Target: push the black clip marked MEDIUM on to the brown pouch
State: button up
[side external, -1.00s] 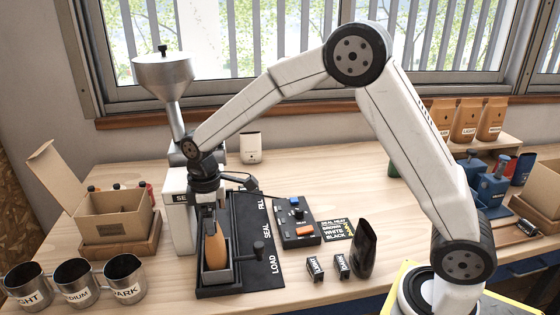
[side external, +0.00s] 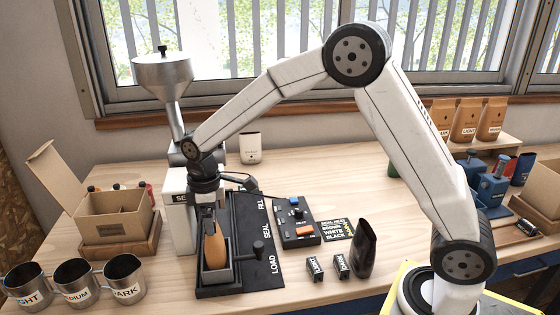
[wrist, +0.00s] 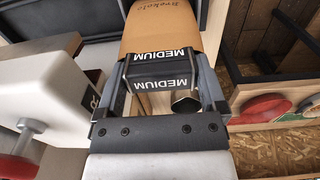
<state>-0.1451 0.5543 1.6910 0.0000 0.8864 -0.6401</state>
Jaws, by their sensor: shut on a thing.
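The black clip marked MEDIUM (wrist: 162,69) is between the fingers of my gripper (wrist: 166,80) in the wrist view. The gripper is shut on it. The clip lies across the end of the brown pouch (wrist: 172,28), against it; how far the pouch reaches into the clip is hidden. In the side view the brown pouch (side external: 216,252) stands in the black holder (side external: 220,281), and my gripper (side external: 209,222) is at its top. The clip is hard to make out there.
Two other black clips (side external: 315,268) (side external: 340,265) lie to the right, beside a black pouch (side external: 365,248). A control box (side external: 296,222) and a lever (side external: 258,250) stand close to the holder. Metal cups (side external: 75,284) and an open carton (side external: 115,215) are at left.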

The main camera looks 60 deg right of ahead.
jog(key=shift+s+f, duration=0.25)
jog(key=shift+f, duration=0.45)
jog(key=o, duration=1)
jog(key=shift+r, duration=0.1)
jog(key=shift+w+r, duration=0.15)
jog(key=shift+r, duration=3.45)
jog(key=shift+s+d+f+m, duration=0.2)
jog(key=shift+s+d+m, duration=0.1)
jog(key=shift+s, duration=0.15)
jog(key=s+d+f+m+t, duration=0.1)
jog(key=s+d+f+m, duration=0.2)
jog(key=s, duration=0.6)
jog(key=s+d+f+m+t, duration=0.1)
jog(key=s+d+f+m, duration=0.2)
jog(key=s, duration=0.6)
jog(key=shift+d+f+m, duration=0.15)
jog(key=shift+f+m, duration=0.3)
jog(key=shift+m, duration=0.75)
